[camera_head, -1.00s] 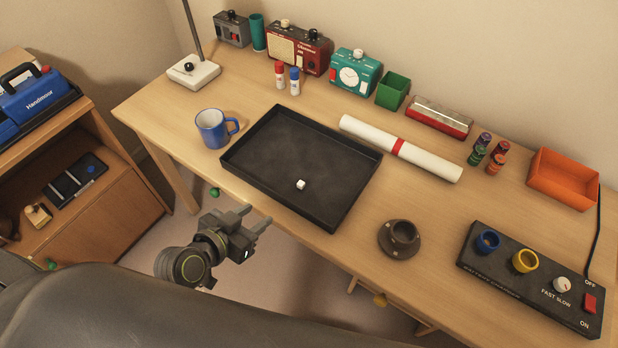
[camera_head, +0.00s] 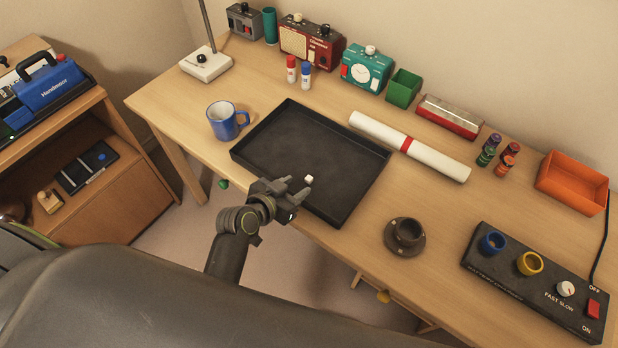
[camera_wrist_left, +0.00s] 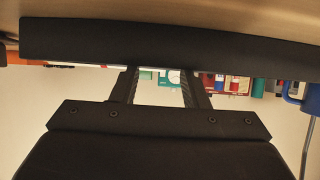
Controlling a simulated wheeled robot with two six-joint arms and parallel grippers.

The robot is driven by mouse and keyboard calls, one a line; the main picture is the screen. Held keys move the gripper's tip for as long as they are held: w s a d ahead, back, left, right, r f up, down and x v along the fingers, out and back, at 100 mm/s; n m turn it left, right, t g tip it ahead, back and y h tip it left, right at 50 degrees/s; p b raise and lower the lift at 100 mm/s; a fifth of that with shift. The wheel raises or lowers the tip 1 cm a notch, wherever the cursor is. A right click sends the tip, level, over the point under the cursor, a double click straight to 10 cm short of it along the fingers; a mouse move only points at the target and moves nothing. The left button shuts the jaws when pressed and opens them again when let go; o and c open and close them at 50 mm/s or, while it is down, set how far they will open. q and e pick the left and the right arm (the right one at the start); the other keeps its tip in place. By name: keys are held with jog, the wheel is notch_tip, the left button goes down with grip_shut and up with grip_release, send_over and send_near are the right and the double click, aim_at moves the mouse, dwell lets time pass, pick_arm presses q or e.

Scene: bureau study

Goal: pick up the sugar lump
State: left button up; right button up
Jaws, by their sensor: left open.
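The sugar lump (camera_head: 308,179) is a small white cube on the floor of the black tray (camera_head: 262,150), near the tray's front side. My left gripper (camera_head: 294,189) is at the tray's front edge, its fingers apart and empty, pointing toward the lump. The lump shows just beyond the fingertips. In the left wrist view, the two fingers (camera_wrist_left: 160,88) are spread, with a dark band, apparently the tray wall (camera_wrist_left: 160,42), across their tips. The lump does not show there. My right gripper is not in view.
A blue mug (camera_head: 222,122) stands left of the tray. A white roll with a red band (camera_head: 436,157) lies behind its right side. Several boxes and devices line the back. Bare desk lies between tray and saucer.

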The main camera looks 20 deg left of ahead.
aim_at(308, 178)
pick_arm(q)
jog(key=shift+x, duration=2.75)
jog(key=shift+c, duration=0.3)
grip_shut()
